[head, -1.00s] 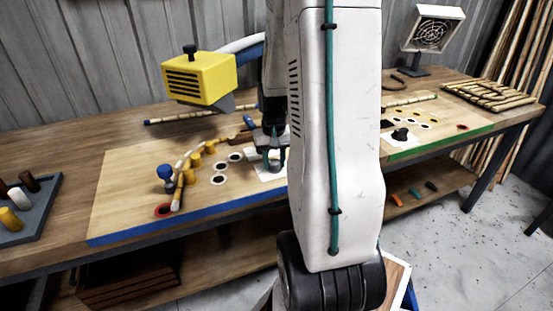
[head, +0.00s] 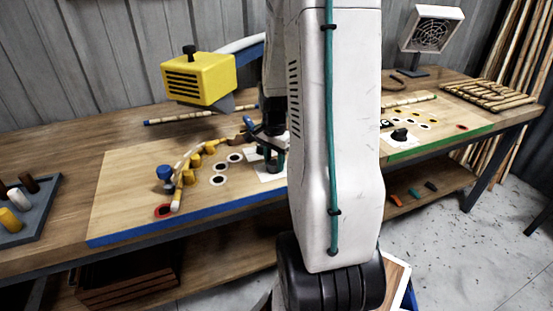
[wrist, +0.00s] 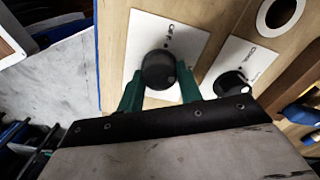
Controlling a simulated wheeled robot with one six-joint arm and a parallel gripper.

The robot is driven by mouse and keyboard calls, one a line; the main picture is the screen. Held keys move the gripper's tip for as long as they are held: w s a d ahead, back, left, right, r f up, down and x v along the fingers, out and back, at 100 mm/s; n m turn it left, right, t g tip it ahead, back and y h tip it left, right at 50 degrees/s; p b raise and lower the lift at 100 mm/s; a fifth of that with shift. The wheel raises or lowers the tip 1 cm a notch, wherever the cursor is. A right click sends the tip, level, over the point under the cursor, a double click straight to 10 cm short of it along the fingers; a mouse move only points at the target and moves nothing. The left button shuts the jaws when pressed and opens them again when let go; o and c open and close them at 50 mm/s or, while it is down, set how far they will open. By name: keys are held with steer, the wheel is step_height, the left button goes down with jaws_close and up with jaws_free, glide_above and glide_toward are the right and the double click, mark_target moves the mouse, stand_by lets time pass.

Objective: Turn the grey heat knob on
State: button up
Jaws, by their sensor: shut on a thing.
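The dark grey knob (wrist: 158,70) sits on a white plate (wrist: 192,38) with small lettering that seems to read OFF, seen in the wrist view. My gripper (wrist: 159,78) has its two teal fingers on either side of the knob and is shut on it. In the head view my gripper (head: 271,160) is low over the board's right part, beside my arm. The knob is hidden there by the fingers, and only part of its white plate (head: 262,173) shows.
A second dark knob (wrist: 230,84) on its own white plate is close to the right finger. A yellow heater (head: 200,80) stands over the blue-edged board (head: 125,205), where a rattan cane bends around yellow pegs. A fan (head: 432,30) is at the back right.

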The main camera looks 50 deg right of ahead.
mark_target(275, 162)
steer(key=shift+s+m, duration=0.15)
steer(key=shift+m, duration=1.05)
steer(key=shift+f, duration=0.1)
steer(key=o, duration=1)
steer(key=shift+s, duration=0.1)
step_height(275, 162, up, 8)
steer(key=shift+f, duration=0.1)
